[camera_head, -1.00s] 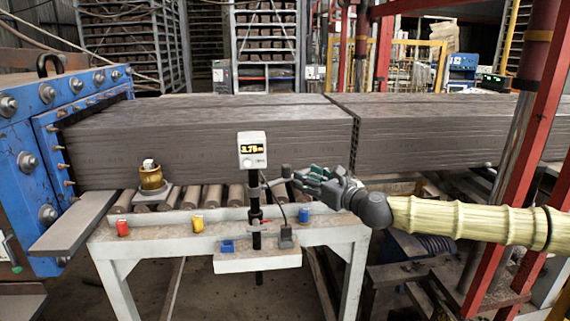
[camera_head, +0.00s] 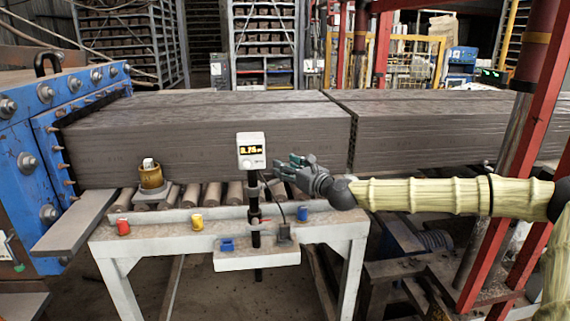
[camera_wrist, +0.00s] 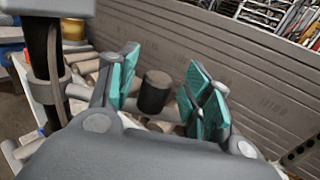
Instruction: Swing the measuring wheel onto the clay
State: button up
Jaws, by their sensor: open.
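The measuring wheel's unit has a white display box (camera_head: 251,151) on a black post (camera_head: 255,205) in front of the clay; the post also shows at the left of the wrist view (camera_wrist: 42,65). The clay (camera_head: 210,140) is a long ribbed grey-brown column behind it. My gripper (camera_head: 290,166) is open just right of the post, close to the clay's front face. In the wrist view, a dark cylindrical knob (camera_wrist: 155,90) shows between my spread teal-padded fingers (camera_wrist: 165,85); I cannot tell whether they touch it. The wheel itself is not clearly visible.
The white stand (camera_head: 190,235) carries rollers (camera_head: 210,193), a brass-coloured pot (camera_head: 151,177) and small red, yellow and blue pieces. A blue machine (camera_head: 40,130) borders the left. Red frame posts (camera_head: 520,160) stand close to my arm at right.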

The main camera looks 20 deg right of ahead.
jog(key=shift+w+a, duration=0.15)
jog(key=shift+w, duration=0.3)
jog(key=shift+c, duration=0.3)
grip_shut()
